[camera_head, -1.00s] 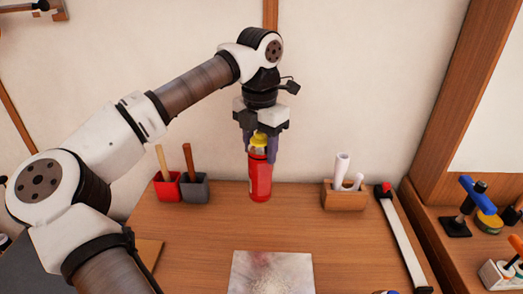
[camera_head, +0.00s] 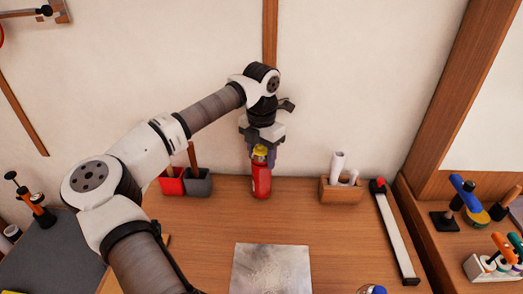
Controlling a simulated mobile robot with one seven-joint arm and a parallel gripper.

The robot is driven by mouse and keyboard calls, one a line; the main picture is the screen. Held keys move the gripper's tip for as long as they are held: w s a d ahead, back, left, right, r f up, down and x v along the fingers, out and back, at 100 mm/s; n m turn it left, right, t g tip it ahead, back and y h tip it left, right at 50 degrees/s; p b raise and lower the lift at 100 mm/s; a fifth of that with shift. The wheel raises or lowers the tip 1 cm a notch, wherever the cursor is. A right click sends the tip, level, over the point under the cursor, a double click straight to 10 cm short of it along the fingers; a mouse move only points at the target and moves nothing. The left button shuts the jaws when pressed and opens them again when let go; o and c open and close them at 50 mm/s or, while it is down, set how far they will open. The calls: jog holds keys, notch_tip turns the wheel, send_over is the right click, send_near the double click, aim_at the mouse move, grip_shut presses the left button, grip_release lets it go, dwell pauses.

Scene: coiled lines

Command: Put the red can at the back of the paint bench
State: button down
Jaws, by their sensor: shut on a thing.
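The red can (camera_head: 261,184) has a yellow top and stands close to upright at the back of the wooden paint bench (camera_head: 215,229), near the wall. My gripper (camera_head: 262,155) points down from above and is shut on the can's upper part. Its fingers partly hide the yellow top. The can's bottom looks at or very near the bench surface; I cannot tell for certain whether it touches.
Red (camera_head: 172,181) and grey (camera_head: 198,182) holders stand left of the can. A wooden holder with white rolls (camera_head: 340,190) stands right of it. A long white bar (camera_head: 395,235) lies farther right. A speckled grey sheet (camera_head: 270,268) lies in front. Bare bench surrounds the can.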

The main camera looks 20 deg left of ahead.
jog(key=shift+f, duration=0.2)
jog(key=c, duration=0.7)
grip_release()
jog(key=shift+o, duration=0.2)
jog(key=shift+r, duration=0.1)
notch_tip(320, 180, up, 12)
jog(key=shift+r+b, duration=0.15)
jog(key=shift+b, duration=1.05)
